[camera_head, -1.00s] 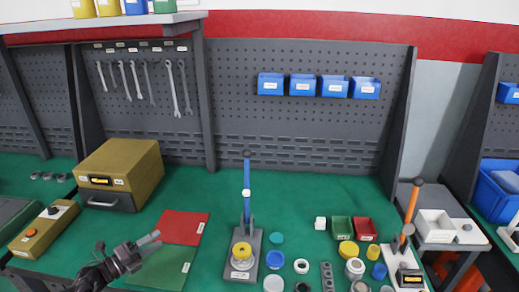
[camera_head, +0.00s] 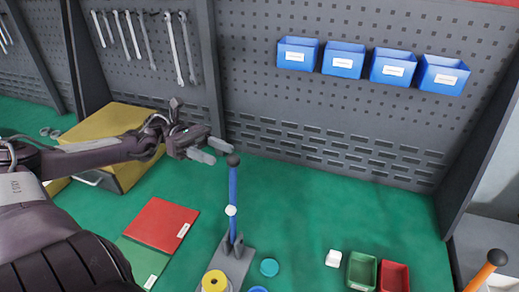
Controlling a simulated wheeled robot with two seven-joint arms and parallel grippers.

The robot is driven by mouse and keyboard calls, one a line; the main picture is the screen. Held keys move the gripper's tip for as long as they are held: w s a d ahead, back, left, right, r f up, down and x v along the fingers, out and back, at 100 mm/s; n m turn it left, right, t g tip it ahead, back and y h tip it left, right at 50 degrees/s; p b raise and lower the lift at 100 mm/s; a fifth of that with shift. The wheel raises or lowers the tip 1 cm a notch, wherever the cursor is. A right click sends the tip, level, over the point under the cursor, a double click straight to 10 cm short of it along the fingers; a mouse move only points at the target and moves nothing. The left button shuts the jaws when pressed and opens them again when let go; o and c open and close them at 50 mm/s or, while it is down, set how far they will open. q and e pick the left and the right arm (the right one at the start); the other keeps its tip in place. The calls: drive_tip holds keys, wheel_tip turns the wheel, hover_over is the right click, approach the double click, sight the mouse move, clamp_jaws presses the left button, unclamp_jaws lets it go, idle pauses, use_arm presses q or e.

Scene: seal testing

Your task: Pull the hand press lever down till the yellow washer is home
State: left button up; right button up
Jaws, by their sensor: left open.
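The hand press stands on a grey base plate (camera_head: 236,262) on the green bench. Its blue lever (camera_head: 233,190) points upright, with a dark round knob (camera_head: 233,160) on top and a white collar partway down. The yellow washer (camera_head: 215,281) sits at the front of the press, partly cut off by the bottom edge, so how it is seated cannot be told. My left gripper (camera_head: 217,150) reaches in from the left, open, its fingertips just left of and close to the lever knob. Whether they touch the knob cannot be told. My right gripper is not in view.
A yellow box (camera_head: 104,115) stands behind my left arm. Red (camera_head: 161,224) and green mats lie left of the press. Blue bins (camera_head: 343,60) hang on the pegboard. The bench behind the bins is clear.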

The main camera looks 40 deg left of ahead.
sight(237, 162)
use_arm(q)
drive_tip(key=d, duration=0.7)
drive_tip(key=shift+r, duration=0.15)
drive_tip(key=shift+w+d, duration=0.15)
drive_tip(key=shift+d, duration=0.25)
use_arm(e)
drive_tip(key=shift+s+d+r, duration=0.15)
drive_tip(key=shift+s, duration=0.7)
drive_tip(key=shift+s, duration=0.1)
use_arm(q)
drive_tip(key=c, duration=0.5)
clamp_jaws()
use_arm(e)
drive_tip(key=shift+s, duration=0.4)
